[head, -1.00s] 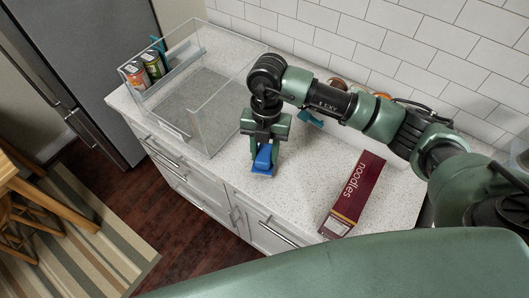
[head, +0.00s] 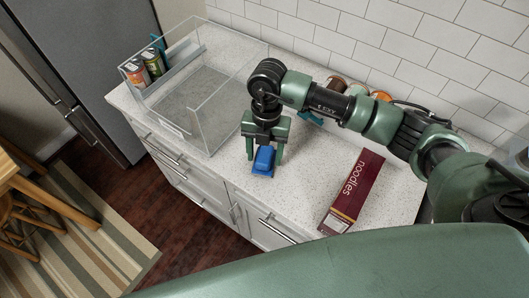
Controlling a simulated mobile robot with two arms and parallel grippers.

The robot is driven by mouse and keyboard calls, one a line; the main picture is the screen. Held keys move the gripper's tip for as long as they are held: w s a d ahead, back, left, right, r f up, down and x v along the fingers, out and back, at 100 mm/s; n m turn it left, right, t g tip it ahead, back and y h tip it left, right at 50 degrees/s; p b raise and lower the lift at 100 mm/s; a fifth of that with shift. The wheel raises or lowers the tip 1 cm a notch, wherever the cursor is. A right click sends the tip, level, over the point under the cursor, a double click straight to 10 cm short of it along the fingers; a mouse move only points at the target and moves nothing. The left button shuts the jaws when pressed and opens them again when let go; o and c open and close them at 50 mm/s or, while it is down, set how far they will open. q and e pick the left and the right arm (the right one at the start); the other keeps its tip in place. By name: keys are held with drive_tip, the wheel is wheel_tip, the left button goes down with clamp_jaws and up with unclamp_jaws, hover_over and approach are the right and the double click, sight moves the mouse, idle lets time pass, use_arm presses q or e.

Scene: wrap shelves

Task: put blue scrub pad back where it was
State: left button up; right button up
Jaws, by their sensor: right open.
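The blue scrub pad (head: 263,161) lies on the speckled white counter near its front edge. My right gripper (head: 265,158) points down over the pad, with its two green fingers apart, one on each side of it. It is open; whether the fingers touch the pad I cannot tell. My left gripper is not in view.
A clear open-topped bin (head: 196,116) stands to the left, with several cans (head: 152,62) and a teal item at its far left end. A dark red noodles box (head: 352,193) lies to the right. Jars (head: 335,84) stand by the tiled wall, partly behind my arm.

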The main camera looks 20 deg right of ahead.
sight(266, 149)
drive_tip(key=shift+w+r, duration=0.15)
drive_tip(key=shift+r, duration=0.35)
wheel_tip(266, 149, up, 11)
drive_tip(key=w+b, duration=0.1)
drive_tip(key=b, duration=0.3)
drive_tip(key=shift+w+d, duration=0.15)
drive_tip(key=shift+d, duration=0.3)
